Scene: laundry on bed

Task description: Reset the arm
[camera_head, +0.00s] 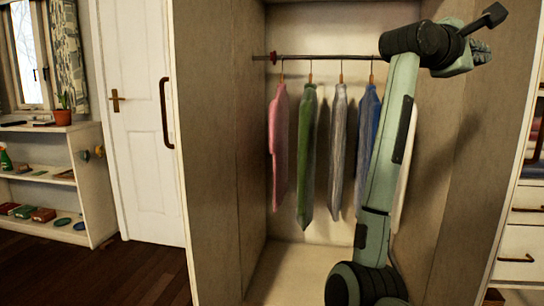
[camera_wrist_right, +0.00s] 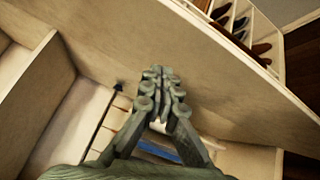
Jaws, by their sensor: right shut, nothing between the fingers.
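My right arm rises up the right side of the open wardrobe in the head view. My right gripper (camera_head: 484,54) is at the upper right, near the wardrobe's right wall and above rod height. In the right wrist view the gripper (camera_wrist_right: 162,78) has its fingers together, with nothing between them. My left gripper is in neither view.
A wardrobe rod (camera_head: 325,57) carries a pink garment (camera_head: 279,145), a green garment (camera_head: 307,160), a grey garment (camera_head: 338,150) and a blue garment (camera_head: 367,135). A pale garment is partly hidden behind my arm. The wardrobe floor (camera_head: 305,265) looks clear.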

